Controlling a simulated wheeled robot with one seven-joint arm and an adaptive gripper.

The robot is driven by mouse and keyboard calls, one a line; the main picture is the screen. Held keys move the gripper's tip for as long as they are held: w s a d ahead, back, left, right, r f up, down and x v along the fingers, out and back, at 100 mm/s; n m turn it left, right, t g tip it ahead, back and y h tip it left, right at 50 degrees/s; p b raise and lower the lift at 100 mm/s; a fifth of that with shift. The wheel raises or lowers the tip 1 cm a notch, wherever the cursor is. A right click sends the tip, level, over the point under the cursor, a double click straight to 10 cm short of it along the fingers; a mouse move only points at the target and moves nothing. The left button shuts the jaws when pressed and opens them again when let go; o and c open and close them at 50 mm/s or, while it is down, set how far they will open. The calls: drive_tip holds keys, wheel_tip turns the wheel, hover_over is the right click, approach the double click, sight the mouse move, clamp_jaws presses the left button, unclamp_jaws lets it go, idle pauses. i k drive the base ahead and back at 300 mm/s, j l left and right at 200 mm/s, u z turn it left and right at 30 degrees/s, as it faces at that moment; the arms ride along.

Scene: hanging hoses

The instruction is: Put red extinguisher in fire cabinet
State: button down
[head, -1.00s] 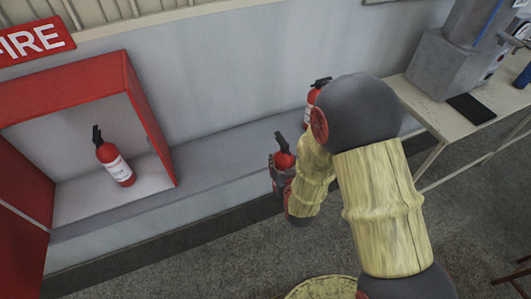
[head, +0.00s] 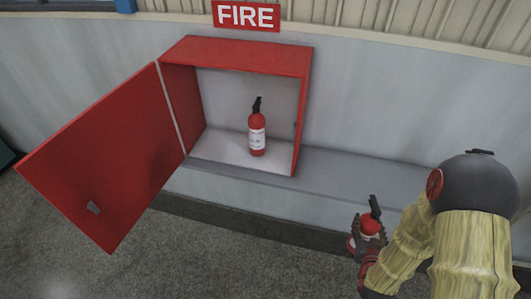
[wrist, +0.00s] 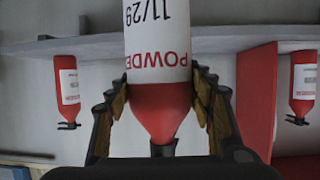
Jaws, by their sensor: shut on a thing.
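My gripper (head: 366,238) is shut on a red extinguisher (head: 371,222) with a black handle, held upright in front of the ledge, right of the cabinet and apart from it. In the wrist view, the picture is upside down and the held extinguisher (wrist: 160,105) sits between both fingers (wrist: 160,100), its white label showing. The red fire cabinet (head: 240,55) is open, its door swung out to the left. Another red extinguisher (head: 257,135) stands upright inside it, with bare floor on both sides. The cabinet's red side (wrist: 257,100) shows right of the held extinguisher in the wrist view.
A grey ledge (head: 350,175) runs right from the cabinet. A third extinguisher (wrist: 67,88) shows at the left of the wrist view. The open door (head: 105,160) juts out over the floor. The FIRE sign (head: 246,15) hangs above the cabinet. The carpet in front is clear.

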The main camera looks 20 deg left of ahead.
sight(233, 146)
drive_tip(key=i+j+u, duration=0.1)
drive_tip(key=u, duration=0.35)
drive_tip(key=i+u, duration=0.4)
drive_tip(key=k+l, duration=0.05)
drive_tip(key=k, duration=0.05)
